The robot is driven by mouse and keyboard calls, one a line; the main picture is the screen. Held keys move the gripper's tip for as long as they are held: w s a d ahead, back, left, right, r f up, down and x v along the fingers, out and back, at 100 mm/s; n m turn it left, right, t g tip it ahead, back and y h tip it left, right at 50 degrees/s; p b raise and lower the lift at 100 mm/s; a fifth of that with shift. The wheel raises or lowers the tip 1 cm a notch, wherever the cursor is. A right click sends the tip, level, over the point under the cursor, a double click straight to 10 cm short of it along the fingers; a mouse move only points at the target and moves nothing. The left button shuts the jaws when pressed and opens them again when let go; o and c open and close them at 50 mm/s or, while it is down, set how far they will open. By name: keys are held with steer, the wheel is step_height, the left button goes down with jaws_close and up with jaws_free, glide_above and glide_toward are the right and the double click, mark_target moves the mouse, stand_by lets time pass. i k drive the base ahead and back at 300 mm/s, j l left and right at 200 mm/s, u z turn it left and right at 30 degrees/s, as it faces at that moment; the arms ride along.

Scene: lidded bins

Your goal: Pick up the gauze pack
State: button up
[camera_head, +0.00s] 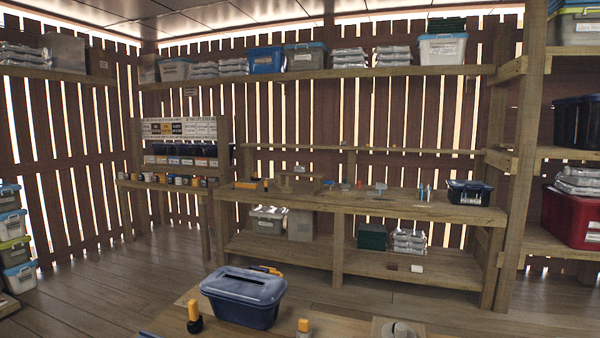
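I cannot single out a gauze pack in this view. A blue lidded bin (243,309) stands on the near wooden table (180,322), its lid on and a dark slot along the top, so its inside is hidden. A small white block (417,268) and a small dark red block (392,266) lie on the lower shelf of the far workbench; they are too small to identify. My gripper is not in view.
The far workbench (330,200) holds small tools and a dark bin (469,192). A red bin (572,216) is at right. Floor (130,265) is open at left.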

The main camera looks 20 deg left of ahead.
mark_target(298, 168)
steer(key=i+j+u, duration=0.15)
steer(key=j+u, duration=0.3)
steer(key=i+j+u, duration=0.2)
steer(key=j+u, duration=0.25)
steer(key=i+j+u, duration=0.25)
steer(key=u, duration=0.25)
steer(key=i+j+u, duration=0.2)
steer(key=u, duration=0.2)
steer(key=i+j+u, duration=0.25)
steer(key=u, duration=0.15)
steer(key=i+j+u, duration=0.1)
steer(key=i+u, duration=0.45)
steer(key=u, duration=0.2)
steer(key=i+j, duration=0.1)
steer(key=i, duration=0.65)
steer(key=i+j, duration=0.1)
steer(key=i, duration=0.7)
steer(key=i+z, duration=0.65)
steer(key=z, duration=0.15)
steer(key=i+j+z, duration=0.1)
steer(key=i+z, duration=0.3)
steer(key=i+l+z, duration=0.2)
steer(key=z, duration=0.25)
steer(key=i+z, duration=0.3)
steer(key=z, duration=0.2)
steer(key=i+z, duration=0.3)
steer(key=z, duration=0.15)
steer(key=i+z, duration=0.25)
steer(key=i, duration=3.3)
